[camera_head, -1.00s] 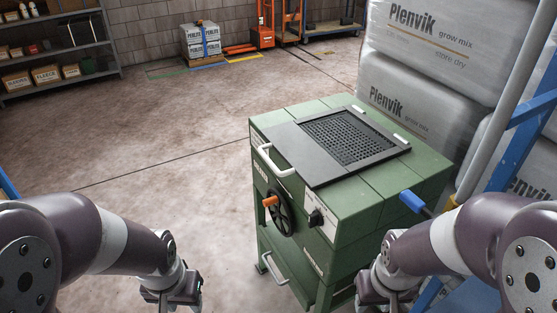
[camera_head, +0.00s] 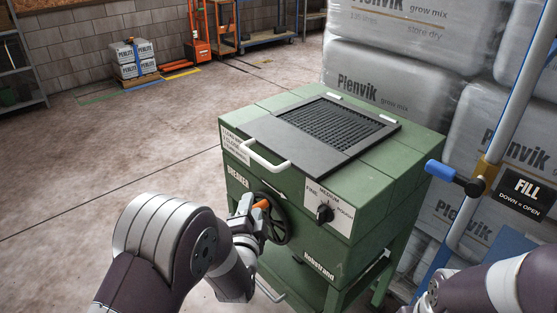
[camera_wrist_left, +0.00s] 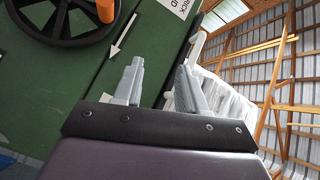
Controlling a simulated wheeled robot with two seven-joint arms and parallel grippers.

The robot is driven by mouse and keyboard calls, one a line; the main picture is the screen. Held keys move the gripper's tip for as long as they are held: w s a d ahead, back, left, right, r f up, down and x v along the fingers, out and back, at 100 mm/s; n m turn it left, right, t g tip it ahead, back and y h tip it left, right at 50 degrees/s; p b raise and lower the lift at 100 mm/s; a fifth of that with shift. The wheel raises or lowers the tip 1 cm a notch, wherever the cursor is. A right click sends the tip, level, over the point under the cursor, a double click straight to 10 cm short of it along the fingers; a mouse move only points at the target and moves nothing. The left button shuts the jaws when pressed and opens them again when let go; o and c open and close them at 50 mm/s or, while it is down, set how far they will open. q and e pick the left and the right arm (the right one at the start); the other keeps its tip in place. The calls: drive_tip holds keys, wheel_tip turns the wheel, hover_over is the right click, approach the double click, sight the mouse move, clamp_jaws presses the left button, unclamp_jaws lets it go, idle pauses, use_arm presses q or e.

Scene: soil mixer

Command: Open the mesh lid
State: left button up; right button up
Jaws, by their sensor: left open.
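The mesh lid (camera_head: 337,121) is a dark frame with a black grid, lying flat and closed on top of the green soil mixer (camera_head: 375,185). A white bar handle (camera_head: 266,160) is at its front left edge. My left gripper (camera_head: 246,204) is in front of the mixer's front face, below the handle and close to the hand wheel (camera_head: 275,219). In the left wrist view, its two fingers (camera_wrist_left: 158,86) are apart with nothing between them. A pale bar, probably the handle (camera_wrist_left: 197,46), shows beyond them. My right gripper is out of view.
The wheel's orange knob (camera_head: 261,204) is close to my left gripper. A selector knob (camera_head: 324,213) sits on the front. A blue-handled lever (camera_head: 441,171) sticks out at the right. Stacked grow mix bags (camera_head: 400,100) stand behind.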

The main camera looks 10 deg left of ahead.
sight(256, 155)
use_arm(q)
drive_tip(key=w+r+m, duration=0.1)
drive_tip(key=w+r, duration=0.1)
drive_tip(key=w, duration=0.1)
drive_tip(key=w+a+r+t, duration=0.1)
drive_tip(key=w+r, duration=0.1)
drive_tip(key=w, duration=0.2)
drive_tip(key=w+r+m+t, duration=0.1)
drive_tip(key=w+r, duration=0.1)
drive_tip(key=w, duration=0.2)
drive_tip(key=shift+w+a+r+m+y+p, duration=0.1)
drive_tip(key=shift+w+a+m+y+p, duration=0.1)
drive_tip(key=shift+m+y+p, duration=0.15)
drive_tip(key=shift+w+a, duration=0.2)
drive_tip(key=shift+w, duration=0.35)
drive_tip(key=shift+d, duration=0.1)
drive_tip(key=shift+r, duration=0.1)
clamp_jaws()
